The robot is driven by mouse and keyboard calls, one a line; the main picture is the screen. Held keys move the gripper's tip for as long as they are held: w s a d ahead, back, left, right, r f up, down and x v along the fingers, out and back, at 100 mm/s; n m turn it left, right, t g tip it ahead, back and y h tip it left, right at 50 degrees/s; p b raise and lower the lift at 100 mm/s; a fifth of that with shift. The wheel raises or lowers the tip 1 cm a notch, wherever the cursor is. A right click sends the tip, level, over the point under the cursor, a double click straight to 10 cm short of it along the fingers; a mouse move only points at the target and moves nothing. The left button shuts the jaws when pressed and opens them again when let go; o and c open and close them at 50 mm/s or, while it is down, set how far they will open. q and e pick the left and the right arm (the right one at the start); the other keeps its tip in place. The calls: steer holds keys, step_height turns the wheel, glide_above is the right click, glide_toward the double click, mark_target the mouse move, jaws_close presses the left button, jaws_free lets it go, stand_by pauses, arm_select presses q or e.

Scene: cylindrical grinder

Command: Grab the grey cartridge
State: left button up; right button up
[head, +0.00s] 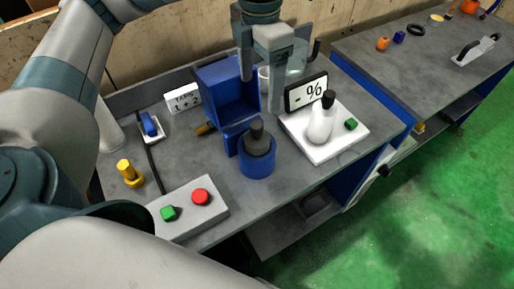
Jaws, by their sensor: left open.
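The grey cartridge (257,138) is dark grey with a narrower top. It stands upright in a round blue holder (257,166) at the front of the bench. My left gripper (262,92) points down above and behind the cartridge in the picture, its fingers apart and nothing between them. It is apart from the cartridge and overlaps the blue box in the view. The cartridge's lower part is hidden in the holder. My right gripper is not in view.
A tall blue box (222,92) stands behind the holder. A button box (188,208) with green and red buttons and a yellow knob (129,173) are at left.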

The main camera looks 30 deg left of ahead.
mark_target(258, 124)
arm_select(q)
step_height(258, 124, down, 11)
steer(key=p, duration=0.4)
steer(key=shift+s+p, duration=0.1)
steer(key=shift+p, duration=0.25)
steer(key=shift+f, duration=0.4)
steer(key=shift+f+p, duration=0.3)
steer(key=shift+p, duration=0.35)
steer(key=shift+s+a+f+p, duration=0.15)
steer(key=shift+s+f+p, duration=0.05)
steer(key=shift+f+p, duration=0.55)
step_height(258, 124, down, 2)
steer(key=shift+p, duration=0.5)
steer(key=shift+f, duration=0.55)
